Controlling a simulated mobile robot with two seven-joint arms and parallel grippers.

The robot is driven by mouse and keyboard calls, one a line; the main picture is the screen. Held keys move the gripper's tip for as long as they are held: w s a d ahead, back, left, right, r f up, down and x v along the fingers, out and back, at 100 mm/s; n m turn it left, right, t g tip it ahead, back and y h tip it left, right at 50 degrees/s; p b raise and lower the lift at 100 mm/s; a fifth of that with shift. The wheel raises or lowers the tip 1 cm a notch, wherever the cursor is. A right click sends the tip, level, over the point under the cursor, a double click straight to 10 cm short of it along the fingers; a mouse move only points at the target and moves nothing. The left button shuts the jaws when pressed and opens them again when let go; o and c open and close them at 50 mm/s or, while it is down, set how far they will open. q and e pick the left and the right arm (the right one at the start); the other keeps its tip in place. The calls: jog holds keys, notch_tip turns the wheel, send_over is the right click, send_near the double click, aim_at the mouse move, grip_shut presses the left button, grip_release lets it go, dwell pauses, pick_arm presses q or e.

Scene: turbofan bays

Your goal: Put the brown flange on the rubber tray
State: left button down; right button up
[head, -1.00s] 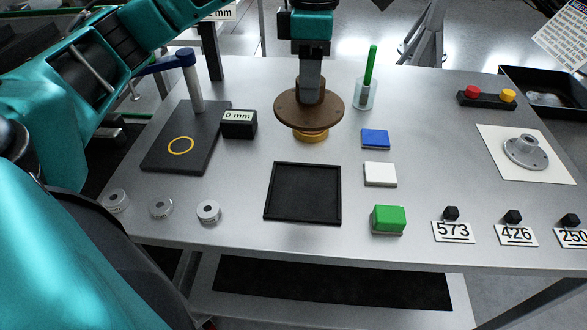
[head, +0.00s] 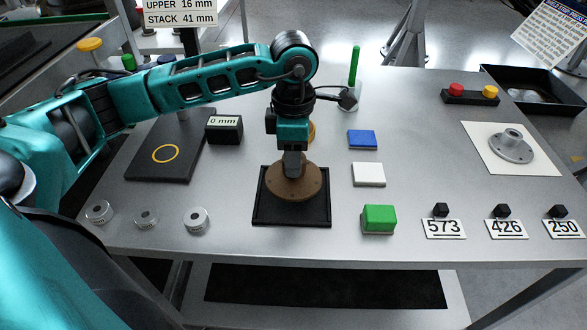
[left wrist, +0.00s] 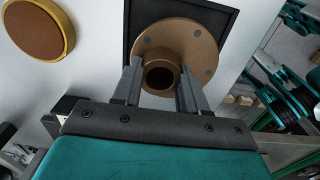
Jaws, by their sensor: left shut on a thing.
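The brown flange (head: 291,184) is a round disc with a raised hub and bolt holes. My left gripper (head: 294,165) is shut on its hub from above. The flange is over the black rubber tray (head: 292,220), toward its far half; I cannot tell whether it touches the tray. In the left wrist view the two fingers (left wrist: 160,88) are either side of the flange's hub, and the flange (left wrist: 200,48) has the tray (left wrist: 228,22) behind it. My right gripper is not in view.
A yellow-rimmed brown-topped round stand (left wrist: 38,28) sits beyond the tray. Blue (head: 362,140), white (head: 368,174) and green (head: 379,219) blocks stand to the right. A glass holding a green stick (head: 354,68) is behind. Several small metal pieces lie at left.

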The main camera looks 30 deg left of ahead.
pick_arm(q)
jog(key=shift+f, duration=1.95)
jog(key=shift+f, duration=0.2)
jog(key=c, duration=0.6)
grip_release()
jog(key=shift+r, duration=0.45)
notch_tip(320, 180, up, 12)
jog(key=shift+f, duration=0.25)
